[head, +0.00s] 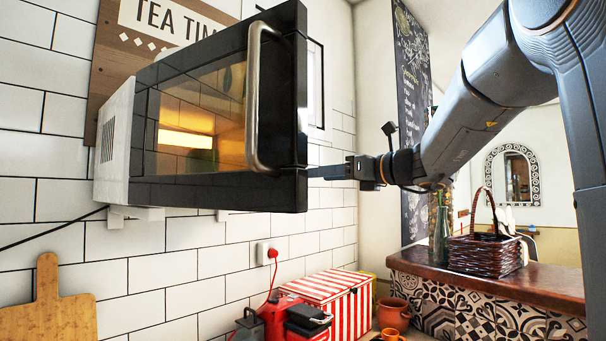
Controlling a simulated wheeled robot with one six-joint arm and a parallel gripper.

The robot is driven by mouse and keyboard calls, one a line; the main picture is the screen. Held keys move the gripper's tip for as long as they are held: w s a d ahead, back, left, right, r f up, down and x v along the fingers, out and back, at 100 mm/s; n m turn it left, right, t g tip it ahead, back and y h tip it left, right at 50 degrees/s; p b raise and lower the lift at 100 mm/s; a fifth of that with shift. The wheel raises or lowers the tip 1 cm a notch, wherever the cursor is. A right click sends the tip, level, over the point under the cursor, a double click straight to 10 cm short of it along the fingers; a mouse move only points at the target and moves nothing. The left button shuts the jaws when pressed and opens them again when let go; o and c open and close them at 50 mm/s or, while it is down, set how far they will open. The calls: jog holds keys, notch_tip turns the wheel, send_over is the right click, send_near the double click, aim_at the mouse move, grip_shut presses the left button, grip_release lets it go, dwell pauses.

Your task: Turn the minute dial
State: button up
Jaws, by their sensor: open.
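A microwave with a white body (115,150) and a black glass front (225,192) is mounted high on the tiled wall in the head view. A silver upright handle (253,100) stands out from its front, near the right edge. I cannot make out the minute dial; it does not show from this angle. My gripper (318,172) is at the lower right edge of the black front, pointing left. Its fingers are open, seen edge-on, and hold nothing visible. The fingertips are close to that edge or partly behind it; I cannot tell whether they touch.
A wooden counter (535,284) with a wicker basket (487,254) and a green bottle (440,238) is at the lower right. A red-striped box (330,298) and a red plug (271,253) are below the microwave. A cutting board (48,312) is at the lower left.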

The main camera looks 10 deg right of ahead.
jog(key=p+x, duration=0.2)
jog(key=x, duration=0.5)
jog(key=shift+w+r+p, duration=0.3)
jog(key=shift+r+p, duration=0.1)
jog(key=shift+r, duration=0.05)
jog(key=shift+a, duration=0.15)
jog(key=c, duration=1)
jog(key=shift+f+b, duration=0.1)
jog(key=shift+b, duration=0.5)
jog(key=shift+n+b, duration=0.3)
